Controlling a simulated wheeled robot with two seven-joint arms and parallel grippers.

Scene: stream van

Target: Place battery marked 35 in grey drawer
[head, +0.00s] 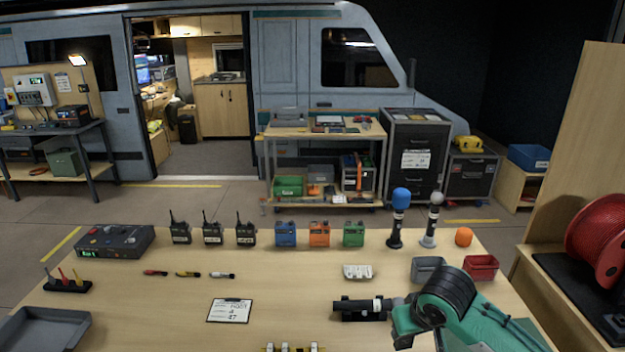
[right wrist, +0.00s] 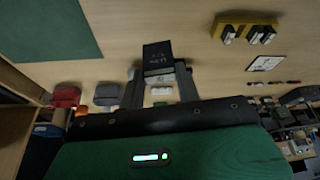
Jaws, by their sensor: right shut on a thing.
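My right gripper (right wrist: 160,70) is in the right wrist view, its two dark fingers shut on a black block-shaped battery (right wrist: 157,54). The battery has pale markings, too small and blurred to read surely as 35. A small grey open bin (head: 429,268) stands at the table's right, also in the right wrist view (right wrist: 107,95). A larger grey open tray (head: 42,331) lies at the near left. I cannot tell which is the grey drawer. My left gripper is not in view.
A red bin (head: 481,266) stands beside the grey bin, with an orange ball (head: 463,237) behind. Microphones, radios and coloured packs line the back. A yellow rack (right wrist: 231,19) is at the near edge. A clipboard (head: 230,310) lies mid-table, with bare wood around it.

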